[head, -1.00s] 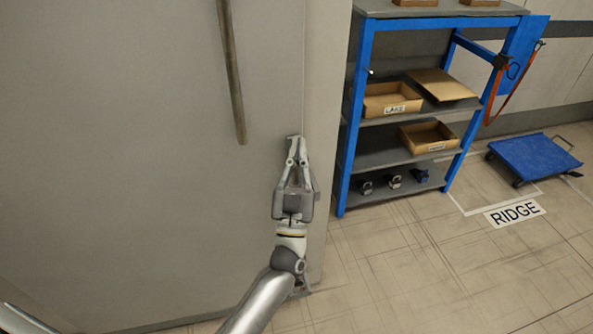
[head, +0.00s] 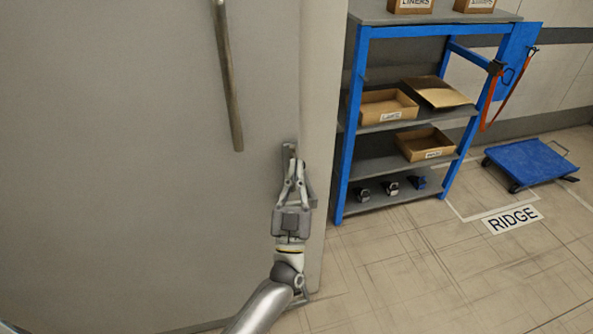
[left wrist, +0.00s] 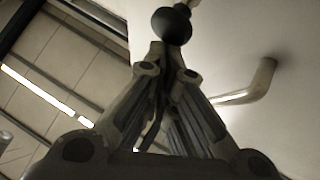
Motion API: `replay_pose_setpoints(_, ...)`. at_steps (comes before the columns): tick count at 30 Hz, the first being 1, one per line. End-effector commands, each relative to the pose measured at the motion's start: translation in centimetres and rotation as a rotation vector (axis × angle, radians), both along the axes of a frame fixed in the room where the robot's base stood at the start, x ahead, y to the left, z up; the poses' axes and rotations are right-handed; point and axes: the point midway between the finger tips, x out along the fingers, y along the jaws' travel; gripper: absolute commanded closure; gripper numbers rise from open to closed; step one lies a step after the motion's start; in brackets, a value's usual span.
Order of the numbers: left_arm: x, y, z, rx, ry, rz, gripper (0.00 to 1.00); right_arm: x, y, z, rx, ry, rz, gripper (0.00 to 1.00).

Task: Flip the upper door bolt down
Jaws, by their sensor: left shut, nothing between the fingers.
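The grey door (head: 120,150) fills the left of the head view. The upper bolt (head: 289,146) is a small grey metal fitting at the door's right edge, partly hidden by my gripper. My left gripper (head: 292,163) is shut and empty, its fingertips at the bolt's lower part. In the left wrist view, the fingertips (left wrist: 168,45) are together just below a dark round knob (left wrist: 172,25), which appears to belong to the bolt. Contact is not clear. The bolt's exact position cannot be told. My right gripper is out of view.
A long vertical door handle (head: 228,75) is up and left of the gripper. A blue-framed shelf (head: 348,150) with boxes stands to the right, and a blue cart (head: 530,163) beyond it. The floor (head: 400,270) in front of the shelf is clear.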

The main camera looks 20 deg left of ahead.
Motion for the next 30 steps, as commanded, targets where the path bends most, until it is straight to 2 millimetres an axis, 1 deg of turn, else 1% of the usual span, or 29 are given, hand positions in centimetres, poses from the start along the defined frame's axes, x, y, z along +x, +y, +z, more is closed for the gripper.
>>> replay_pose_setpoints(1,0.0,0.0,-1.3,-0.001,0.006,0.0,1.0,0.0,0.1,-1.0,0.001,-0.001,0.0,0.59)
replay_pose_setpoints(9,0.1,0.0,-5.6,-0.001,0.008,-0.001,1.0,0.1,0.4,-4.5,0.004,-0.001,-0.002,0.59)
replay_pose_setpoints(12,0.1,0.0,-6.7,0.0,0.007,0.0,1.0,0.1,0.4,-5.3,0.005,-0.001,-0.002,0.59)
replay_pose_setpoints(15,0.1,0.0,-7.0,-0.001,0.006,0.0,1.0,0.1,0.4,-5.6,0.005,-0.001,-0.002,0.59)
replay_pose_setpoints(25,0.0,0.0,-6.9,-0.001,0.007,-0.001,1.0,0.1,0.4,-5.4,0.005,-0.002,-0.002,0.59)
replay_pose_setpoints(28,0.1,0.0,-6.7,-0.001,0.006,-0.001,1.0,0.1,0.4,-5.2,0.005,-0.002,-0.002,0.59)
replay_pose_setpoints(30,0.2,0.1,-6.2,0.0,0.005,-0.001,1.0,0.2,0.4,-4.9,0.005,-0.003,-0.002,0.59)
